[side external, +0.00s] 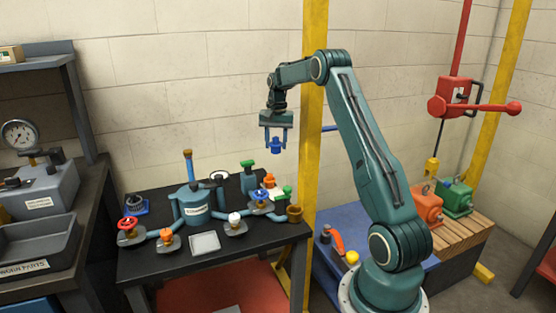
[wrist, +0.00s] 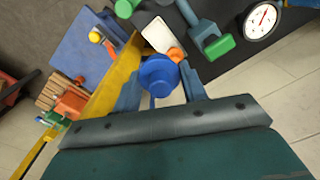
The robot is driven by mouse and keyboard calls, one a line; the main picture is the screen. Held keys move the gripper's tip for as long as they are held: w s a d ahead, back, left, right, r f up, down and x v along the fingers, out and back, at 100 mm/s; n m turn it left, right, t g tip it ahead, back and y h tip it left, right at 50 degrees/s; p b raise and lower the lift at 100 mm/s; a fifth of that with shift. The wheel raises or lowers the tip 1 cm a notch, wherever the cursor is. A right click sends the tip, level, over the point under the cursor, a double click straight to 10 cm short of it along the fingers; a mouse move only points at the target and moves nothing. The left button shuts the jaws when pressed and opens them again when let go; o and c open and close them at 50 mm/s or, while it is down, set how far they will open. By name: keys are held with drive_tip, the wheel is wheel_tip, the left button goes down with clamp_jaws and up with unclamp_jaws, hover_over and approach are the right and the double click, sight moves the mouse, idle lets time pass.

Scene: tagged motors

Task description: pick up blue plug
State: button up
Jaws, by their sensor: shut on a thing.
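The blue plug (side external: 276,145) is between the fingers of my gripper (side external: 276,141), high above the black table in the side view. In the wrist view the blue plug (wrist: 159,75) shows its round blue top between the two fingertips. My gripper (wrist: 160,88) is shut on it in that view as well. The plug hangs clear of the table and touches nothing else that I can see. Its far side is hidden by the fingers.
A yellow post (side external: 314,120) stands close to the right of my gripper.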

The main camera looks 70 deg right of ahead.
drive_tip(key=shift+r, duration=1.2)
drive_tip(key=shift+f, duration=0.1)
drive_tip(key=shift+s+a+f, duration=0.4)
drive_tip(key=shift+s+f, duration=0.05)
drive_tip(key=shift+f, duration=0.2)
drive_tip(key=s+a+f, duration=0.9)
drive_tip(key=s, duration=0.1)
drive_tip(key=shift+a+f, duration=0.25)
drive_tip(key=shift+f, duration=0.15)
drive_tip(key=shift+f, duration=0.15)
drive_tip(key=shift+f, duration=1.75)
drive_tip(key=shift+f, duration=1.2)
idle(0.7)
